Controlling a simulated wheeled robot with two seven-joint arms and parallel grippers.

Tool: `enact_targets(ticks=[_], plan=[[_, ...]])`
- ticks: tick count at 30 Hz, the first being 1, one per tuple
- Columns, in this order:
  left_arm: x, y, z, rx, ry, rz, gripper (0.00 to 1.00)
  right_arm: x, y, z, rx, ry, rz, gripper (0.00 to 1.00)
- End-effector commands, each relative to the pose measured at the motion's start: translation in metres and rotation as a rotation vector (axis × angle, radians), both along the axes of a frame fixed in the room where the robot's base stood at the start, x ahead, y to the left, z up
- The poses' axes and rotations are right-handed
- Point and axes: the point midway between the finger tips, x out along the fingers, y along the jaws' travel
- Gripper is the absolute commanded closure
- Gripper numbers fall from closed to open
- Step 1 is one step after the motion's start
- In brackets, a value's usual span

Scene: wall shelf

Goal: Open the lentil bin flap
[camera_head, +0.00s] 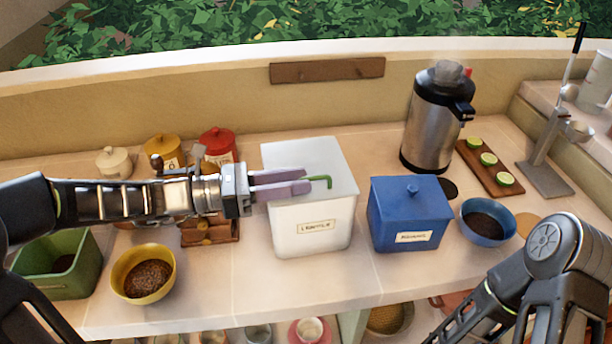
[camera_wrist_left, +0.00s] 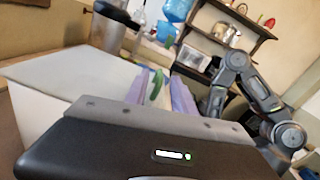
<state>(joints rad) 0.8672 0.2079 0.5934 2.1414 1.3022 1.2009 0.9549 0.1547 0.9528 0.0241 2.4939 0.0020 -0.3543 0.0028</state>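The white lentil bin (camera_head: 312,229) stands on the counter, with a label that reads like lentils on its front and a pale lid on top. It also shows in the left wrist view (camera_wrist_left: 62,85). A green hooked handle (camera_head: 328,182) is over the lid; it also shows in the left wrist view (camera_wrist_left: 157,85). My left gripper (camera_head: 308,180) is above the bin, its purple fingers on either side of the handle. Whether they press on it, I cannot tell. The flap looks closed. My right arm shows at the lower right, its gripper out of view.
A blue lidded bin (camera_head: 408,218) stands right of the white bin, with a blue bowl (camera_head: 488,222) beside it. A steel flask (camera_head: 436,120) is behind. A yellow bowl (camera_head: 143,272) and green bin (camera_head: 62,267) are at the left. Small canisters stand behind my left arm.

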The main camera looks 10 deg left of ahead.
Motion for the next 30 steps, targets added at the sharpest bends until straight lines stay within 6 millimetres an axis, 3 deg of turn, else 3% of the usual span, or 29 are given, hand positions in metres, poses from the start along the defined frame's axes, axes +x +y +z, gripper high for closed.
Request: enact_targets(ticks=[6,15,26,30], plan=[[0.008,-0.022,0.0,0.0,0.0,-0.001,0.69,0.0,0.0,0.002,-0.001,0.001,-0.001,1.0],[0.009,-0.024,0.0,0.0,0.0,0.001,0.69,-0.001,0.0,0.002,-0.001,0.001,-0.001,1.0],[0.009,-0.024,0.0,0.0,0.0,0.0,0.99,-0.001,0.0,0.002,-0.001,0.001,-0.001,1.0],[0.009,-0.024,0.0,0.001,0.0,0.0,1.0,-0.001,0.0,0.002,-0.001,0.001,-0.001,1.0]])
